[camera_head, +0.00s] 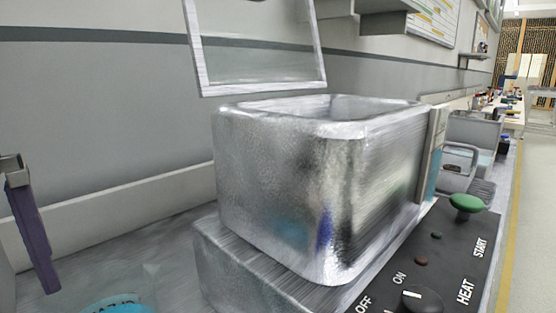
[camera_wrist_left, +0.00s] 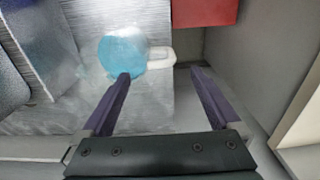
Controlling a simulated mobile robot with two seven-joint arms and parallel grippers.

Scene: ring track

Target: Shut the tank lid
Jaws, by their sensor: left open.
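The tank (camera_head: 290,200) is a shiny metal box with an open top, standing in the middle of the head view. Its lid (camera_head: 258,50), a clear panel in a light metal frame, stands raised above the back rim of the tank, its upper part cut off by the picture edge. My left gripper (camera_head: 46,284) shows at the far left as a purple finger pointing down, well apart from the tank and lid. In the left wrist view my left gripper (camera_wrist_left: 161,75) has its two purple fingers apart with nothing held between them. My right gripper is not in view.
A clear vessel with blue content (camera_head: 118,303) stands at the lower left; it also shows near the left finger in the wrist view (camera_wrist_left: 122,50). A red block (camera_wrist_left: 205,10) lies beyond. A black control panel (camera_head: 440,255) with a green button (camera_head: 467,202) is right of the tank.

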